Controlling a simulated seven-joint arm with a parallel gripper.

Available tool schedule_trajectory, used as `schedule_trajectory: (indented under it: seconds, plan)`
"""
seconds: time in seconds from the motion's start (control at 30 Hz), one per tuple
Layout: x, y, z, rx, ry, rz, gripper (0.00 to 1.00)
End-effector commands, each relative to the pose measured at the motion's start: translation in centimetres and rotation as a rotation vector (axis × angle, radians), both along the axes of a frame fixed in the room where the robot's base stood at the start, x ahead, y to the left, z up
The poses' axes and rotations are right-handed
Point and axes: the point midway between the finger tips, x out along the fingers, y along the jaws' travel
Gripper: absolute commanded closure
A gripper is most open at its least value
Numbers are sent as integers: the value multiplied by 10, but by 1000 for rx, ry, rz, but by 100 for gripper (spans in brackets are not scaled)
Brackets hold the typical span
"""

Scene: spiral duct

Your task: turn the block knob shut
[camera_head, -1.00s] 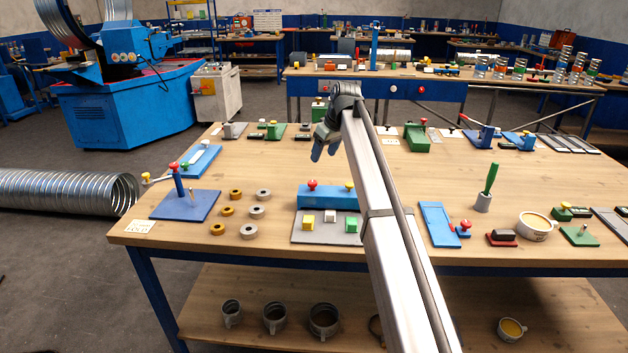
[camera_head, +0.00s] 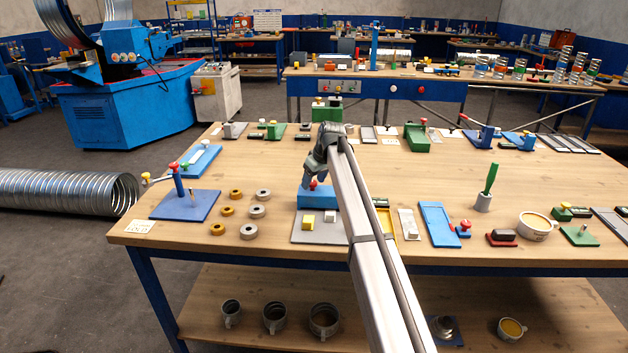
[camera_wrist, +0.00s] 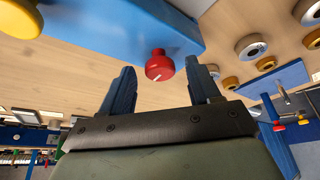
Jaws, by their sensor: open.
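The blue block (camera_head: 316,200) stands on the table behind a grey plate. A red knob (camera_wrist: 160,65) with a white line on it sticks out of the block (camera_wrist: 125,22) in the wrist view. In the head view my gripper (camera_head: 311,181) is right at the red knob.
The grey plate (camera_head: 305,234) with a yellow cube (camera_head: 308,222) and a white cube (camera_head: 330,216) lies in front of the block. Several rings (camera_head: 257,211) and a blue stand (camera_head: 186,206) are to the left. Bare table lies behind the block.

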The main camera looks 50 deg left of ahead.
Motion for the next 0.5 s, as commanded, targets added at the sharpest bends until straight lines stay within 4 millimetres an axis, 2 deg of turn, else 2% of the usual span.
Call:
schedule_trajectory:
  seconds: [0.27,0.5]
  plan:
    - [0,0,-1,0,0,0,38]
    - [0,0,-1,0,0,0,60]
